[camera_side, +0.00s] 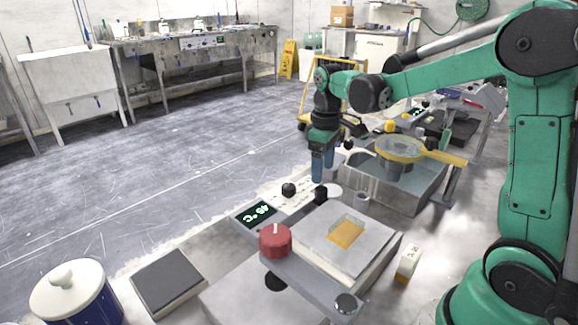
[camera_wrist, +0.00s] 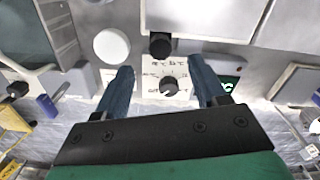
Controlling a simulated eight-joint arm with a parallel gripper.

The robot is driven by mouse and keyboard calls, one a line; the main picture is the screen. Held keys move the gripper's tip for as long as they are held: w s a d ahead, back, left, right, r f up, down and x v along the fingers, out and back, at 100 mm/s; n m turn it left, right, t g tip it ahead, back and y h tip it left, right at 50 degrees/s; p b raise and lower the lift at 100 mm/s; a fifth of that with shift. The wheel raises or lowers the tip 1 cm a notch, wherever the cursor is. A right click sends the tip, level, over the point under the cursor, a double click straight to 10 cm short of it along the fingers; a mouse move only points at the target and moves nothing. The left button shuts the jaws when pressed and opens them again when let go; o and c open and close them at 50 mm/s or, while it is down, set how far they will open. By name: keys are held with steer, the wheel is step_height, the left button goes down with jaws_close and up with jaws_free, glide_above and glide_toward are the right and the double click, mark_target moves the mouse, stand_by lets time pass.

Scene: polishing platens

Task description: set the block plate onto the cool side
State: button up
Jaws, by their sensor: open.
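A grey square plate (camera_side: 318,236) lies on a pale slab, with an amber block (camera_side: 346,233) and a clear piece on top; I take it as the block plate. I cannot tell for certain which surface is the cool side; a dark square pad (camera_side: 168,278) lies in a pale frame at front left. My gripper (camera_side: 322,168) is open, points down and is empty, behind the plate and apart from it. In the wrist view, its blue fingers (camera_wrist: 160,76) stand either side of a panel with a dial (camera_wrist: 168,87). The block is not recognisable there.
A red knob (camera_side: 275,241) stands at the plate's left corner. A display (camera_side: 257,214) reads about 45 °C. A metal bath (camera_side: 358,187) with a yellow strainer (camera_side: 402,149) stands behind. A blue-and-white lidded jar (camera_side: 78,296) is at front left. A small labelled block (camera_side: 408,263) stands to the right.

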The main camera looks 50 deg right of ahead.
mark_target(322, 189)
steer(key=shift+f, duration=2.45)
jaws_close()
